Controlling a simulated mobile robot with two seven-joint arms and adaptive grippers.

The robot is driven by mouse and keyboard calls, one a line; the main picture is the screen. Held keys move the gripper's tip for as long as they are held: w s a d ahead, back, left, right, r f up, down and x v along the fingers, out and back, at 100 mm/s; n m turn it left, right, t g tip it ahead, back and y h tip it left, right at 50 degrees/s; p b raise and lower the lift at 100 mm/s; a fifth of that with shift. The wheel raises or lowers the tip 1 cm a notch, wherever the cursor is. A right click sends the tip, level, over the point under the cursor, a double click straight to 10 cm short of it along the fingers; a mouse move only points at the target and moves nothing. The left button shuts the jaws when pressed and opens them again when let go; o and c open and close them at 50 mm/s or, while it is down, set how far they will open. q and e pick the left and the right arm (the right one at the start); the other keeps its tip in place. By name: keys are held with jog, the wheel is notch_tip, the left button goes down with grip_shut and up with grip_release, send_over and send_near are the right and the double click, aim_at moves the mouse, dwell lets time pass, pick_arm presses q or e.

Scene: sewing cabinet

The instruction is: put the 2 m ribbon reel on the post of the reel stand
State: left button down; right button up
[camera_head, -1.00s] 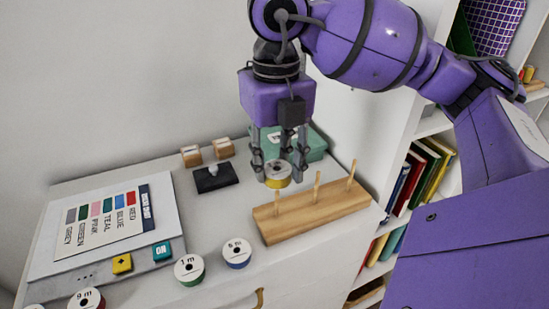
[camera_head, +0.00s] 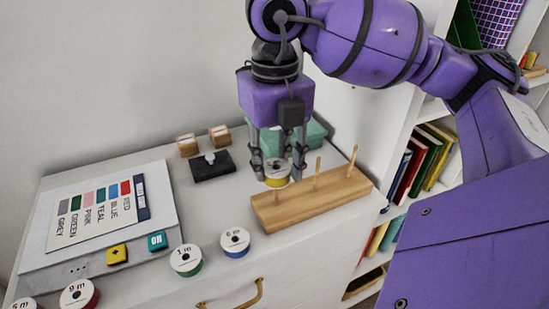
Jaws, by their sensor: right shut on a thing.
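My right gripper (camera_head: 277,166) points down and is shut on a yellow-sided reel (camera_head: 277,178) with a white top. Its label is too small to read. The wooden reel stand (camera_head: 325,200) has three upright posts in a row. The middle post (camera_head: 317,174) and right post (camera_head: 352,162) are bare. The held reel is at the left post (camera_head: 278,194) and overlaps its upper part in the head view. I cannot tell whether the post is inside the reel's hole or behind it. My left gripper is out of view.
Reels marked 1 m (camera_head: 186,260) and 9 m (camera_head: 79,295), plus a blue-sided reel (camera_head: 235,242), lie along the front edge. A colour chart board (camera_head: 160,205) is at left. A black stamp-like block (camera_head: 213,167) and teal box (camera_head: 315,133) stand behind. A bookshelf (camera_head: 400,130) is at right.

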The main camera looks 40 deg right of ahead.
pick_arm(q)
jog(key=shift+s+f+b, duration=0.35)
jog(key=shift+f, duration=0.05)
pick_arm(e)
jog(key=shift+f, duration=0.6)
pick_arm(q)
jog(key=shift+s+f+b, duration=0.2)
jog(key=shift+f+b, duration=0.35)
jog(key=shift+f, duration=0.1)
pick_arm(e)
jog(key=shift+f, duration=0.9)
jog(key=o, duration=1.1)
notch_tip(320, 180, up, 12)
jog(key=shift+r, duration=0.1)
